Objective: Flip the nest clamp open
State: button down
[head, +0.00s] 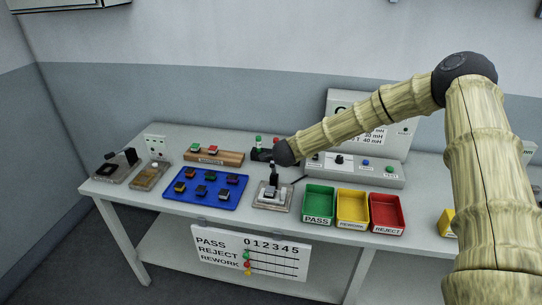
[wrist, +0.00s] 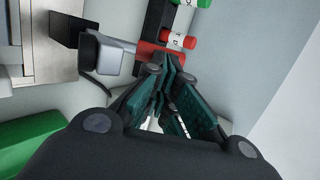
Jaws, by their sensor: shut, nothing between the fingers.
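The test nest (head: 264,205) is a light plate at the front middle of the bench, with a small dark block on it. In the wrist view its metal plate (wrist: 40,75) is at the left edge.
Green (head: 319,191), yellow (head: 352,193) and red (head: 400,210) bins stand right of the nest. A blue tray (head: 190,205) with several small parts lies left. Behind are a wooden holder (head: 232,159) and a grey meter (head: 330,172). Labelled cylinders (wrist: 180,40) stand near my fingertips.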

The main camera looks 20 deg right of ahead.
jog(key=shift+w+d+f+b, duration=0.5)
jog(key=shift+w+b, duration=0.25)
jog(key=shift+b, duration=0.1)
jog(key=shift+r, duration=0.15)
jog(key=s+a+r+b, duration=0.1)
jog(key=s+r, duration=0.7)
jog(key=r, duration=0.3)
jog(key=shift+a+r+b, duration=0.15)
jog(key=shift+a+b, duration=0.05)
jog(key=shift+b, duration=0.1)
jog(key=shift+w+a, duration=0.1)
dwell(0.6)
